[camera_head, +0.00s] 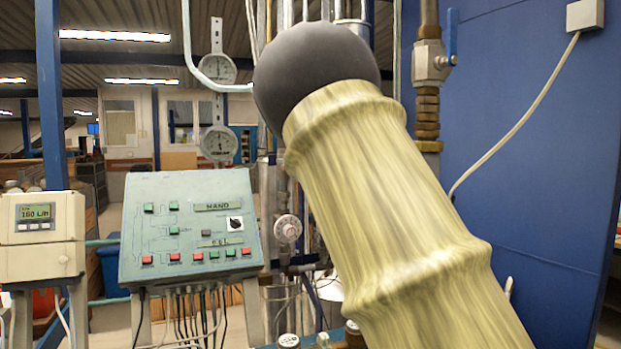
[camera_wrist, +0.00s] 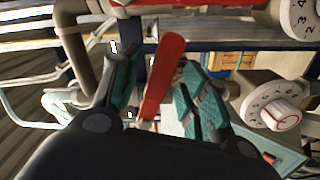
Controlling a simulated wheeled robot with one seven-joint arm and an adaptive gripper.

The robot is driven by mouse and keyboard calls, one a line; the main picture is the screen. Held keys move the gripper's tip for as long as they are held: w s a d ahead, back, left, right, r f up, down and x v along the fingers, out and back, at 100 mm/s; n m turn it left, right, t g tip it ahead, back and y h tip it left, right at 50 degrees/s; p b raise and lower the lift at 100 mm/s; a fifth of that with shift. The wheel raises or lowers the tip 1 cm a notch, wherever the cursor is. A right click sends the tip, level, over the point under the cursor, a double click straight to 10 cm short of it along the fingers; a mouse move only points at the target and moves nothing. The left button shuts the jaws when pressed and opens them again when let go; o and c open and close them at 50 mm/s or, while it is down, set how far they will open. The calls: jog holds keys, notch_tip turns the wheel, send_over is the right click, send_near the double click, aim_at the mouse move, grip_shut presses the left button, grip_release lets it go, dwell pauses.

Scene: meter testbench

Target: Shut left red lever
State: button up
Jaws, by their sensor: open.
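A red lever (camera_wrist: 163,78) shows in the middle of the wrist view, long and slightly tilted, with its wider end toward the top. My gripper (camera_wrist: 159,62) is open, with one teal-padded finger on each side of the lever. The lever appears to lie between the fingers; gaps show beside it, and I cannot tell whether either finger touches it. In the head view my own arm covers the middle and right of the picture, and neither the red lever nor my gripper can be made out there.
Dial knobs (camera_wrist: 272,108) sit close at the right in the wrist view. A red part (camera_wrist: 190,4) and pipes (camera_wrist: 75,45) run along the top and left. The head view shows a control panel (camera_head: 190,225), a meter box (camera_head: 42,235), gauges (camera_head: 218,70) and a blue-handled valve (camera_head: 430,62).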

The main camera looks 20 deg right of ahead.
jog(key=s, duration=0.5)
jog(key=shift+s+a, duration=0.2)
jog(key=shift+s, duration=0.2)
